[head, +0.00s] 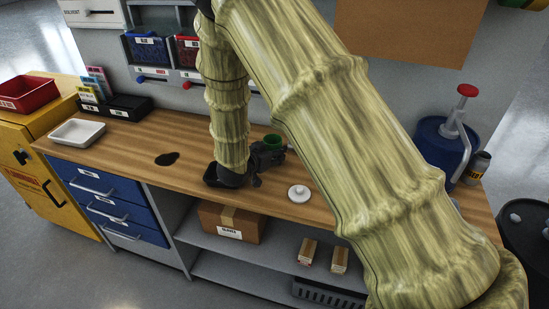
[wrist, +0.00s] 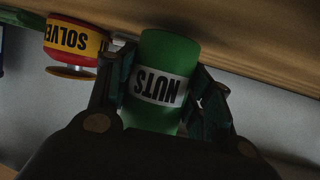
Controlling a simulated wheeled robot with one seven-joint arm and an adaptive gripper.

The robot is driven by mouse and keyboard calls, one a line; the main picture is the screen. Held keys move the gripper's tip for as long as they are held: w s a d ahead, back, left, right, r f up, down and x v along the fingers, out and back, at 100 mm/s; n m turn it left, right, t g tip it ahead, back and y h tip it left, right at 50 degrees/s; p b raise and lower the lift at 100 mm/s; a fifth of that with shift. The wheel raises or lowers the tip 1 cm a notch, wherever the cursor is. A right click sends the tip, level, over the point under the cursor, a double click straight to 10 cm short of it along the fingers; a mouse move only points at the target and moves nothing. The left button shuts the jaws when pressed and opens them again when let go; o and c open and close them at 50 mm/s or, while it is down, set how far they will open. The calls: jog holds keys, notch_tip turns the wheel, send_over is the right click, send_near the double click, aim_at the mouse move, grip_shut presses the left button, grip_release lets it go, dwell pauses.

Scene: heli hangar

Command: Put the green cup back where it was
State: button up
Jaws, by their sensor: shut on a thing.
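The green cup (head: 273,140) is at my gripper (head: 268,155) over the back middle of the wooden workbench (head: 125,140). In the wrist view the green cup (wrist: 168,55) has a white label reading NUTS. My gripper (wrist: 163,90) is shut on it, with one dark finger on each side. My arm and gripper hide much of the cup in the head view. I cannot tell whether its base touches the bench.
A round white piece (head: 298,193) lies right of my gripper near the front edge. A dark patch (head: 167,158) and a white tray (head: 77,132) are left. A blue dispenser (head: 440,145) stands right. A red-and-yellow solvent can (wrist: 75,40) shows beside the cup.

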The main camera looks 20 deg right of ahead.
jog(key=shift+s+d+f+b, duration=0.25)
jog(key=shift+s+f+b, duration=0.05)
jog(key=shift+s+f, duration=0.1)
jog(key=shift+w+d+f, duration=0.15)
jog(key=shift+d, duration=0.2)
jog(key=shift+a+f, duration=0.1)
jog(key=shift+a, duration=0.15)
jog(key=o, duration=1.1)
jog(key=shift+d+f, duration=0.1)
jog(key=shift+r, duration=0.3)
jog(key=p+v, duration=0.5)
jog(key=v, duration=0.5)
jog(key=shift+a+r+p, duration=0.15)
jog(key=shift+a+p, duration=0.15)
jog(key=shift+p, duration=0.1)
jog(key=shift+p+v, duration=0.3)
jog(key=shift+v, duration=0.55)
